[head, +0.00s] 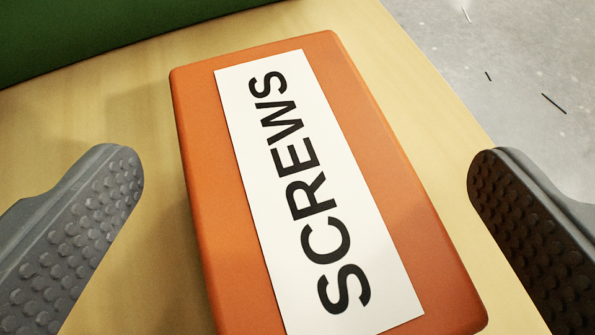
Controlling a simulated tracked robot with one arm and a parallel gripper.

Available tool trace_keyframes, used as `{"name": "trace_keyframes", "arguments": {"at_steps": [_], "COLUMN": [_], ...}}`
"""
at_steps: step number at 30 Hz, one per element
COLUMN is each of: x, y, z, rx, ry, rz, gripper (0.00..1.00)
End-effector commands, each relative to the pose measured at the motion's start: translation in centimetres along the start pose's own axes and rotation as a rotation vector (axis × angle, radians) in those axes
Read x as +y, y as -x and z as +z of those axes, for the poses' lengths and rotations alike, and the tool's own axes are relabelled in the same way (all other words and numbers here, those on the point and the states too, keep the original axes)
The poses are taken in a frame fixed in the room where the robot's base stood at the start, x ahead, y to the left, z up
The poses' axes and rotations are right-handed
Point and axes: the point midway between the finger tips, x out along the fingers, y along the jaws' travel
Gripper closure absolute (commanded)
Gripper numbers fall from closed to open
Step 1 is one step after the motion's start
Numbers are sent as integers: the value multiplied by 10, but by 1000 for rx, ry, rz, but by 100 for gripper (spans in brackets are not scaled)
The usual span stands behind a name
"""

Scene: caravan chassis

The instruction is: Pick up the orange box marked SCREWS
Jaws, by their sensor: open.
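The orange box (205,187) lies flat on a light wooden surface (90,115) in the middle of the head view. A white label (240,105) on its top reads SCREWS in black letters. The box is turned a little, and its near end is cut off by the bottom of the picture. My gripper (305,170) is open, with one grey studded finger to the left of the box and the other to the right. I cannot tell how high the fingertips are above the wood.
A dark green object (90,35) stands behind the box at the upper left. The wooden surface ends at an edge on the right, with grey floor (500,70) beyond it bearing a few small dark scraps. The wood left of the box is clear.

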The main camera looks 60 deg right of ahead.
Motion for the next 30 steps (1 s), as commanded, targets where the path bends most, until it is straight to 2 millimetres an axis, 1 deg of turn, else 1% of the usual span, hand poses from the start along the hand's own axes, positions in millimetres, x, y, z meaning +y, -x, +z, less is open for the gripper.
{"name": "trace_keyframes", "arguments": {"at_steps": [1,2,3,5,6,8,9,22,30], "x": [0,0,0,0,0,0,0,0,0], "y": [0,0,0,0,0,0,0,1,9], "z": [0,0,0,0,0,0,0,0,-17], "rx": [0,0,0,0,0,-1,-1,-2,-1], "ry": [0,0,0,0,0,0,0,1,-1], "rz": [0,0,0,0,0,0,0,1,0], "gripper": [3,12,23,40,51,67,72,72,72]}}
